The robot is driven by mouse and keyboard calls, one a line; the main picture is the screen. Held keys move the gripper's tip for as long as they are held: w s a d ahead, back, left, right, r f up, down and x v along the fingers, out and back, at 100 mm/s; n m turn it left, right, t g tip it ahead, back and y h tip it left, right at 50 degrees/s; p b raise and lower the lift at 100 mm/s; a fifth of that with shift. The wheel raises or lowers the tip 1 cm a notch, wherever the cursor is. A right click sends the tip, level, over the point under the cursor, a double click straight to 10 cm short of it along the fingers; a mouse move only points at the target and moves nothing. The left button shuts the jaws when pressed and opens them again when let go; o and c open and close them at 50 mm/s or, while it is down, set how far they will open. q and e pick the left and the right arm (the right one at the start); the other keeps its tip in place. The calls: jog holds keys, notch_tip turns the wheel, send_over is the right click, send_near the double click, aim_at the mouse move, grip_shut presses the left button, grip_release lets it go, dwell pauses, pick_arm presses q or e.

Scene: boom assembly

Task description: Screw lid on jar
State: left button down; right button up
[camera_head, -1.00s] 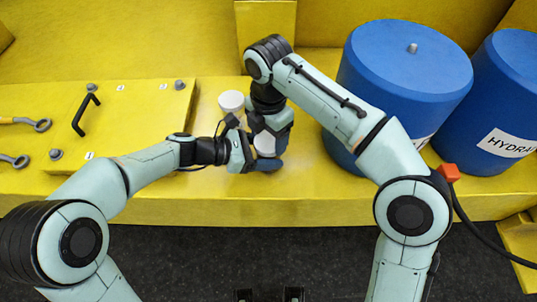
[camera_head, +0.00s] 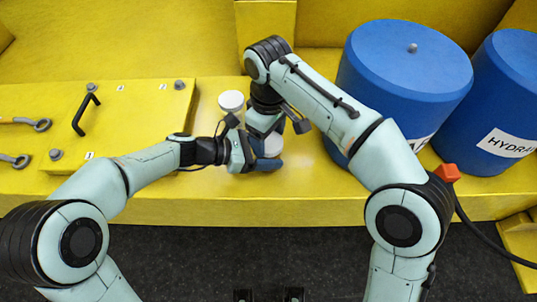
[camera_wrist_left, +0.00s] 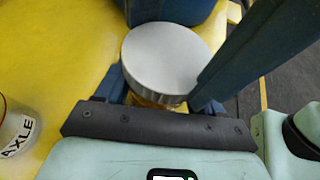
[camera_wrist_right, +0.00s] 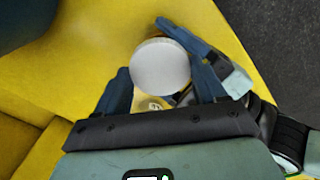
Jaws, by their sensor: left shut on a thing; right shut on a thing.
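The jar (camera_wrist_left: 158,100) stands on the yellow bench and shows amber below its lid. The pale grey ridged lid (camera_wrist_left: 166,58) sits on top of the jar; it also shows in the right wrist view (camera_wrist_right: 160,66) and partly in the head view (camera_head: 273,147). Whether its thread is engaged cannot be seen. My left gripper (camera_head: 262,160) is shut around the jar from the left. My right gripper (camera_wrist_right: 163,85) comes from above and is shut on the lid, with a dark blue finger on either side of it. The arms hide much of the jar in the head view.
A second white-topped container (camera_head: 231,101) stands just behind my left gripper; its label reads AXLE in the left wrist view (camera_wrist_left: 18,138). Large blue drums (camera_head: 404,70) stand at the right. A raised yellow plate (camera_head: 130,115) with a black handle lies left. The bench front is clear.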

jog(key=o, duration=1.2)
jog(key=shift+c, duration=0.2)
jog(key=shift+s, duration=0.1)
jog(key=shift+a, duration=0.1)
notch_tip(320, 180, up, 4)
jog(key=shift+f, duration=0.1)
jog(key=shift+r, duration=0.4)
